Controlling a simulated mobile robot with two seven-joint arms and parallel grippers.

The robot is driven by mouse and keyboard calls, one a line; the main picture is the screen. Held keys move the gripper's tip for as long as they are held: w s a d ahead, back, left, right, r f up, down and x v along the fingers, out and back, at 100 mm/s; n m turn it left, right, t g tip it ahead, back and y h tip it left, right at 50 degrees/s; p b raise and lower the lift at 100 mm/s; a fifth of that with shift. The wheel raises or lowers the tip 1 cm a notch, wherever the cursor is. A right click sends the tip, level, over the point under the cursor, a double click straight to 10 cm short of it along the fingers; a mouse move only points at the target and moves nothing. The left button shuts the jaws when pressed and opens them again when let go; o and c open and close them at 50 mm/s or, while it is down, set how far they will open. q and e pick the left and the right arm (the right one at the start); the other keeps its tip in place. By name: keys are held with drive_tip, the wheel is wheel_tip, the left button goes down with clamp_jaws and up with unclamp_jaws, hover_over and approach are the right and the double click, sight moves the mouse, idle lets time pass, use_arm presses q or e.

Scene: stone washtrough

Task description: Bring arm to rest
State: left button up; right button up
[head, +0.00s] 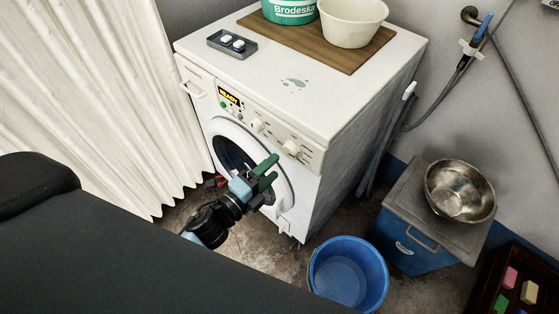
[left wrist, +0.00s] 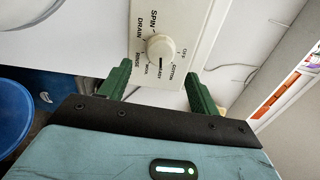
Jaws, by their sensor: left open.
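My left gripper (head: 271,168) comes in from the lower left in the head view, in front of the round door of the white washing machine (head: 330,110). Its two green fingers are apart, with nothing visible between them. In the left wrist view the open left gripper (left wrist: 160,77) faces the control panel (left wrist: 190,15) and its round white knob (left wrist: 160,47), marked with words such as SPIN and DRAIN. The knob appears beyond the fingertips; I cannot tell the exact gap. My right gripper is in neither view.
A blue bucket (head: 348,275) stands on the floor right of the machine. A blue box (head: 405,240) bears a metal bowl (head: 460,190). A pleated white curtain (head: 90,90) hangs at left. A wooden board (head: 270,33) with tubs and a dark soap tray (head: 220,43) lie on top.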

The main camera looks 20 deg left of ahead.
use_arm(q)
drive_tip(key=shift+v, duration=1)
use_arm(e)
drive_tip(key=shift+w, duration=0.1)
use_arm(q)
drive_tip(key=s+f+n+g+y+p, duration=0.1)
drive_tip(key=s+n+g+p, duration=0.1)
drive_tip(key=s+n, duration=0.5)
drive_tip(key=s+a+f+n+g+y+p, duration=0.1)
drive_tip(key=s+n, duration=0.5)
drive_tip(key=s, duration=0.6)
drive_tip(key=s+f+n+g+y+p, duration=0.2)
drive_tip(key=s+n+g+p, duration=0.3)
drive_tip(key=s, duration=0.4)
drive_tip(key=f+n+p, duration=0.1)
drive_tip(key=n, duration=0.1)
drive_tip(key=shift+s+a+f+n+p, duration=0.2)
drive_tip(key=shift+a+n+p, duration=0.1)
drive_tip(key=shift+a+p, duration=0.1)
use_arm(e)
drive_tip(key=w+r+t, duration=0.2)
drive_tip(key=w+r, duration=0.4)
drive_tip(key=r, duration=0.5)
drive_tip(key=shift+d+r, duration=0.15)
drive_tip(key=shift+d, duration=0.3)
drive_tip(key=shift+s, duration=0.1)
